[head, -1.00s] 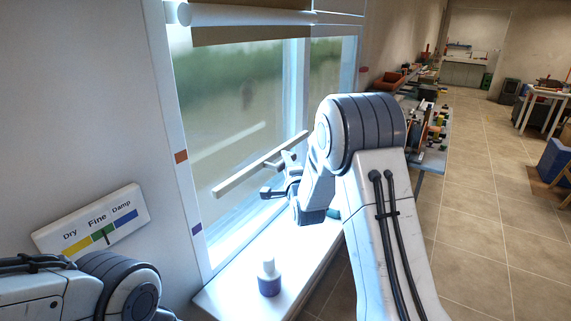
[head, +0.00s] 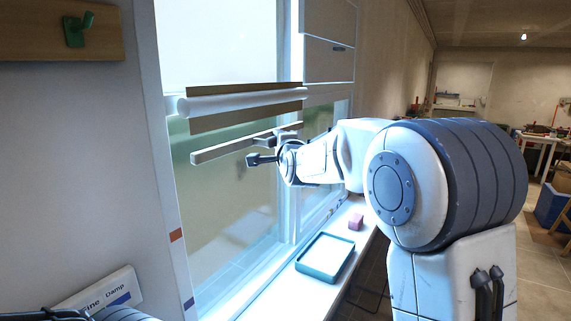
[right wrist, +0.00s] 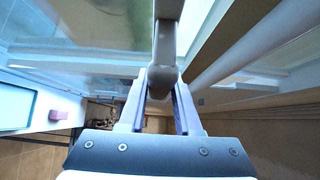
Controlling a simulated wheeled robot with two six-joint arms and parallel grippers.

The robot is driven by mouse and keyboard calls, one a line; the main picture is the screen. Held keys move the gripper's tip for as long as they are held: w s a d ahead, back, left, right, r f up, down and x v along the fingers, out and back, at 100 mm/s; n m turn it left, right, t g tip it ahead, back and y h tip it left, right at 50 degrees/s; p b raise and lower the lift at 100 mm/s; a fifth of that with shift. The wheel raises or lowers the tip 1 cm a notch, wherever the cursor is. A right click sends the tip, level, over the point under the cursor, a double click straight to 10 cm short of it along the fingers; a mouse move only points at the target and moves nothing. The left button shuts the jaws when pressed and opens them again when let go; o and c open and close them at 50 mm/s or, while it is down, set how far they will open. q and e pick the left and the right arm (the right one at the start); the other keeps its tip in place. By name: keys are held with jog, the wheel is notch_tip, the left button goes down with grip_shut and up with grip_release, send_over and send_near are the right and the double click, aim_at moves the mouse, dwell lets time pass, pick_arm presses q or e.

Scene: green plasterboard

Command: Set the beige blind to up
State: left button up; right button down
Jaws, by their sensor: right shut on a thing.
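The beige blind (head: 246,118) shows as a narrow strip below a white roller (head: 240,102) across the window, with another beige strip above. A pale bar (head: 222,150) hangs in front of the glass, slightly tilted, just below the blind strip. My right gripper (head: 273,147) is at the bar's right part. The right wrist view shows its fingers shut on a pale grip piece (right wrist: 165,50). How the bar joins the blind is hidden. My left gripper is out of view; only a little of the left arm shows at the lower left.
On the sill stand a teal-rimmed tray (head: 314,274) and a pink block (head: 356,222). A green hook (head: 76,31) is on a wooden board at upper left. A Fine/Damp sign (head: 105,291) is at lower left.

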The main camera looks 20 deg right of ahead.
jog(key=shift+r+p, duration=0.4)
jog(key=shift+r, duration=1.95)
jog(key=shift+r, duration=0.1)
jog(key=c, duration=0.6)
grip_release()
jog(key=shift+f, duration=0.2)
jog(key=shift+s, duration=0.1)
